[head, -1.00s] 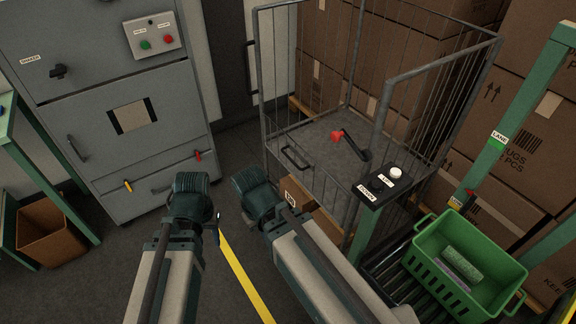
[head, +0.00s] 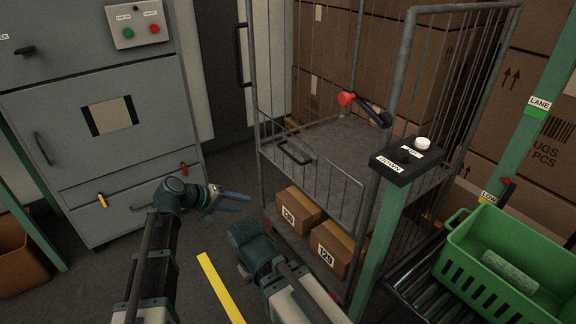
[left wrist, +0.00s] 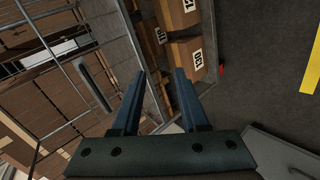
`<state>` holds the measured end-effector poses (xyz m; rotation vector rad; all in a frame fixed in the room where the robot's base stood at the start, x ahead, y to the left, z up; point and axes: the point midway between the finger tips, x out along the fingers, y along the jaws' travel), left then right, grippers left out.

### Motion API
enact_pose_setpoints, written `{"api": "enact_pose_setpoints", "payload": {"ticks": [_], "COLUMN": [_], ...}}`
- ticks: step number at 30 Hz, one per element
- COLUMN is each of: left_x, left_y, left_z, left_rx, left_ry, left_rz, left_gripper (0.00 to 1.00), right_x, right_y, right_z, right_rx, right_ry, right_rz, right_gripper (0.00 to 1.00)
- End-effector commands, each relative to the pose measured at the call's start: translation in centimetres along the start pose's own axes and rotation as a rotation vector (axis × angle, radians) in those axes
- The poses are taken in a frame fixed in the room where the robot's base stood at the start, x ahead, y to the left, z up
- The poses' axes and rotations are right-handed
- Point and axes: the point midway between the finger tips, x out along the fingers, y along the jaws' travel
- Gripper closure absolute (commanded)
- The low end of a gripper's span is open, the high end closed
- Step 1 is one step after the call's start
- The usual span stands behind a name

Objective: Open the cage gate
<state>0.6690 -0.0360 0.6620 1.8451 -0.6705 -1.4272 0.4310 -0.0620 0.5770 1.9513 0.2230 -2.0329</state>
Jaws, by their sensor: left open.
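The cage gate (head: 318,178) is the low barred front panel of the grey roll cage, with a black handle (head: 296,154) on its upper part. It stands upright across the cage front, above the lower boxes. My left gripper (head: 243,202) is open and empty, left of the gate and apart from it. In the left wrist view, the open fingers (left wrist: 160,75) have nothing between them; the bars and the dark handle (left wrist: 97,84) are to their left. My right arm shows at the bottom centre, but its jaws are not visible.
Two cardboard boxes (head: 336,247) sit low in the cage. A red-knobbed lever (head: 347,99) stands inside it. A green post with a black button box (head: 405,161) stands in front at right, near a green crate (head: 498,265). A grey cabinet (head: 95,130) is at left.

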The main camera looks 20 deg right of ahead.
Motion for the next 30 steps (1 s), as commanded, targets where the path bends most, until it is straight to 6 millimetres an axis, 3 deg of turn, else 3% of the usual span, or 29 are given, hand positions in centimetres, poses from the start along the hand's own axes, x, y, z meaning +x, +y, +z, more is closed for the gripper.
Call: {"api": "enact_pose_setpoints", "payload": {"ticks": [1, 3, 6, 9, 20, 30], "left_x": [1.0, 1.5, 1.8, 1.9, 2.4, 8.3], "left_y": [2.2, 5.0, 8.1, 9.9, 11.2, 13.8], "left_z": [-2.3, -4.3, -6.4, -7.6, -8.3, -9.0], "left_rx": [-0.030, -0.075, -0.129, -0.167, -0.191, -0.188], "left_ry": [0.013, 0.030, 0.045, 0.054, 0.058, 0.055], "left_rz": [0.083, 0.194, 0.317, 0.395, 0.442, 0.440], "left_gripper": [0.56, 0.56, 0.56, 0.56, 0.56, 0.56], "right_x": [0.1, 0.1, 0.0, 0.0, 0.3, 1.7], "right_y": [0.0, 0.0, 0.0, 0.0, 0.0, -0.1], "right_z": [0.0, 0.0, 0.0, 0.0, 0.0, -0.1], "right_rx": [0.000, 0.000, 0.000, 0.000, 0.000, -0.001], "right_ry": [0.000, 0.000, 0.000, 0.000, 0.000, 0.000], "right_rz": [0.000, 0.000, 0.000, 0.000, 0.000, 0.003], "right_gripper": [1.00, 1.00, 1.00, 1.00, 1.00, 1.00]}}
